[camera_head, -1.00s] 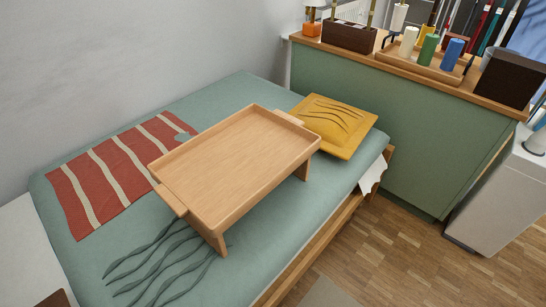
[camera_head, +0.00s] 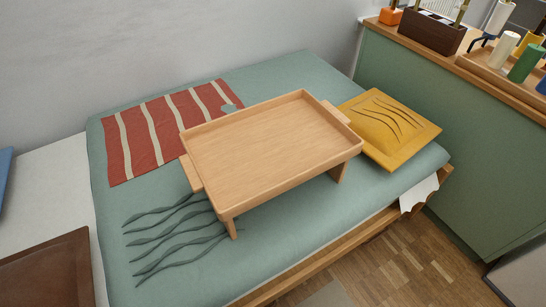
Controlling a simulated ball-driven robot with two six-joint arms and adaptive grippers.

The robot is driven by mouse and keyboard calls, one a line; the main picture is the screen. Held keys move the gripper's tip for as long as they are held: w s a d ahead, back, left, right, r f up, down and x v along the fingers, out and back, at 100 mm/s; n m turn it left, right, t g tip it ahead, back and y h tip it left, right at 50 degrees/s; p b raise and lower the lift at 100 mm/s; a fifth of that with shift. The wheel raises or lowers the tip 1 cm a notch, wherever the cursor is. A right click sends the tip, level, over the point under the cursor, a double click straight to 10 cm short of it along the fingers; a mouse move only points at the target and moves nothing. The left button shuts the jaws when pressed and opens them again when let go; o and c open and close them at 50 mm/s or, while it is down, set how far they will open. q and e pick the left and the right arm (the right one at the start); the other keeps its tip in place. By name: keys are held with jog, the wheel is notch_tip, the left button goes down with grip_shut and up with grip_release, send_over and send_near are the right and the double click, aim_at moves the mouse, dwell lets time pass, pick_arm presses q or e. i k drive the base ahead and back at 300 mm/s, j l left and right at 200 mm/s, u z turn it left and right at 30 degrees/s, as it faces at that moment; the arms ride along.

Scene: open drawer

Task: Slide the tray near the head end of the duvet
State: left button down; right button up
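A wooden bed tray (camera_head: 260,145) with short legs and side handles stands on the green duvet (camera_head: 290,72), near the middle of the bed. A yellow cushion (camera_head: 385,130) lies just right of the tray, close to its right handle. A red and cream striped cloth (camera_head: 165,128) lies flat to the left, behind the tray's left side. Dark wavy stripes (camera_head: 175,235) mark the duvet in front of the tray's left end. Neither of my grippers is in view, and nothing is touching the tray from my side.
A green cabinet (camera_head: 440,140) with a wooden top stands beyond the bed at the right. On it are a dark box (camera_head: 432,30) and candles on a wooden tray. A brown surface (camera_head: 50,270) is at lower left. Wood floor (camera_head: 400,270) is open at lower right.

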aim_at(243, 159)
jog(key=l+u, duration=0.1)
jog(key=u, duration=1)
jog(key=k+l+u, duration=0.1)
jog(key=l+u, duration=0.25)
jog(key=k+l+u, duration=0.1)
jog(key=l+u, duration=0.25)
jog(key=k+l+u, duration=0.2)
jog(key=u, duration=0.15)
jog(key=k+l+u, duration=0.45)
jog(key=k+l, duration=0.7)
